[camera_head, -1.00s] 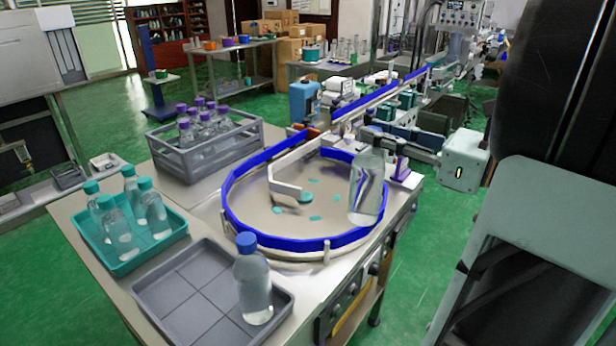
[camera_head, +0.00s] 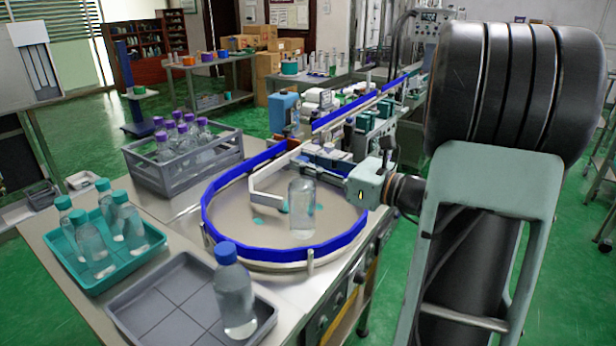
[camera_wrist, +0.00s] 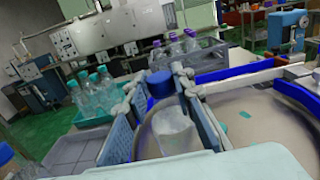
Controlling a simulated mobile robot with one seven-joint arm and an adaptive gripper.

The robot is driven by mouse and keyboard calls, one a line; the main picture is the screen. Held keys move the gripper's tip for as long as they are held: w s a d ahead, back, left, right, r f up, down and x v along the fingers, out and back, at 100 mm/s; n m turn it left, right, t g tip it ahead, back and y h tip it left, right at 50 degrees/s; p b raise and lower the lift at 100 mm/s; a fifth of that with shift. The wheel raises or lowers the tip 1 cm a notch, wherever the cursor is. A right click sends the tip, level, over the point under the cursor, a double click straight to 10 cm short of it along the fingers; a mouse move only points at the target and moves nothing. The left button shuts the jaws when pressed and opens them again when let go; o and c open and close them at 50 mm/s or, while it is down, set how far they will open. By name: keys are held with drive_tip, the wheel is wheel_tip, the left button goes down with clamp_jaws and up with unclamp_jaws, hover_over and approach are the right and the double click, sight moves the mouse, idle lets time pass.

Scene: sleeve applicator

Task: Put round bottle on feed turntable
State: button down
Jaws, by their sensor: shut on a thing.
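A clear round bottle (camera_head: 302,212) stands upright over the feed turntable disc, inside its blue rim (camera_head: 290,254). I cannot tell whether its base touches the disc. My gripper (camera_head: 328,178) reaches in from the right and is shut on this bottle. In the wrist view the clear body (camera_wrist: 172,132) and a blue cap (camera_wrist: 160,83) show between the two finger pads. In the head view the cap of the held bottle is not clear. Another round bottle with a blue cap (camera_head: 233,290) stands in the grey tray (camera_head: 150,308).
A teal tray (camera_head: 95,284) with several teal-capped bottles stands at the left. A grey crate (camera_head: 190,180) with several purple-capped bottles stands behind it. A pale guide bar (camera_head: 262,192) crosses the turntable, with small teal pieces on the disc. A conveyor runs off behind.

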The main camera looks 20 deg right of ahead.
drive_tip(key=shift+f, duration=1.4)
drive_tip(key=shift+f+b, duration=0.1)
drive_tip(key=shift+b, duration=0.2)
drive_tip(key=shift+f, duration=0.15)
drive_tip(key=c, duration=1.7)
unclamp_jaws()
drive_tip(key=shift+o, duration=0.2)
drive_tip(key=shift+r, duration=0.2)
drive_tip(key=v, duration=1.2)
drive_tip(key=shift+f, duration=0.1)
